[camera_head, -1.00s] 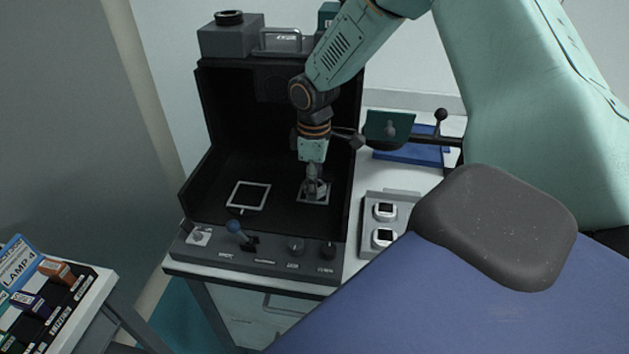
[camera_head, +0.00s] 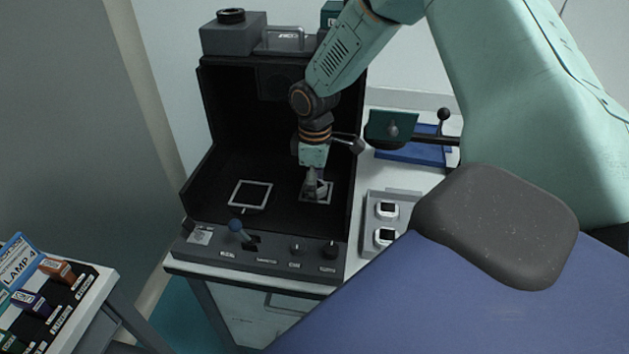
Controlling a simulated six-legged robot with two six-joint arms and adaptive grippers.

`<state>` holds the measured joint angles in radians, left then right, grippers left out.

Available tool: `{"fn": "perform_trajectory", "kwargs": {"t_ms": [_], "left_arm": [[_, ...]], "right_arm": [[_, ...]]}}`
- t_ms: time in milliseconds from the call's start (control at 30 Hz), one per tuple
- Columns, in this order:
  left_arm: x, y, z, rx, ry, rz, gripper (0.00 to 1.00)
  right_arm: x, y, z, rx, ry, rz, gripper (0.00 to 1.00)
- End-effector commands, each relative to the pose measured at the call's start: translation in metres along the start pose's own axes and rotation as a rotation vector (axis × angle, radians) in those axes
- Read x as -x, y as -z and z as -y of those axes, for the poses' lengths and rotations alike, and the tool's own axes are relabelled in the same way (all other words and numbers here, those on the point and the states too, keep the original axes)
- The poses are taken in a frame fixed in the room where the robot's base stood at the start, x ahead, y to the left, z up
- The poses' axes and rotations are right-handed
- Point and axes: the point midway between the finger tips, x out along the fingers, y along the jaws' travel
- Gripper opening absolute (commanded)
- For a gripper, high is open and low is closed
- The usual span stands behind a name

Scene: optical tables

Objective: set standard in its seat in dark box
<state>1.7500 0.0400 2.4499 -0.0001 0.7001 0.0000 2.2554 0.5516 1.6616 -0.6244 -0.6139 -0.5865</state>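The dark box (camera_head: 225,125) is a black open-fronted cabinet on a white-topped bench. My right gripper (camera_head: 317,187) points straight down inside the box at the right seat. Something pale and small shows at its fingertips, probably the standard, but the fingers hide most of it. I cannot tell whether it is gripped or resting in the seat. My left gripper is not in view.
A grey holder (camera_head: 372,227) with two white-framed dark squares stands to the right. A blue tray (camera_head: 408,153) lies behind it. A lamp rack (camera_head: 62,300) stands at lower left.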

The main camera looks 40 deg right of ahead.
Motion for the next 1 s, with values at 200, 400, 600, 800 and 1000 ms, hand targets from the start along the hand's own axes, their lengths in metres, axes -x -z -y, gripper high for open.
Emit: {"fn": "perform_trajectory", "kwargs": {"t_ms": [200, 400, 600, 800, 1000], "left_arm": [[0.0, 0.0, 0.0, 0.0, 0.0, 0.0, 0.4], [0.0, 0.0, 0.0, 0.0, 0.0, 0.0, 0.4], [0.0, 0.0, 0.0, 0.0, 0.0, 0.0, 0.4], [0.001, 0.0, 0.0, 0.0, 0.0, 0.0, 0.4], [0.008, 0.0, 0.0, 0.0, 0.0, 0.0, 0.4]], "right_arm": [[0.0, -0.001, 0.001, 0.0, 0.002, 0.002, 0.69], [0.001, 0.0, 0.0, 0.0, -0.001, 0.0, 0.69], [0.001, 0.001, -0.001, -0.001, -0.003, -0.002, 0.69], [0.009, 0.002, -0.002, -0.001, -0.006, -0.005, 0.69], [0.044, 0.002, -0.002, -0.001, -0.006, -0.007, 0.69]]}}
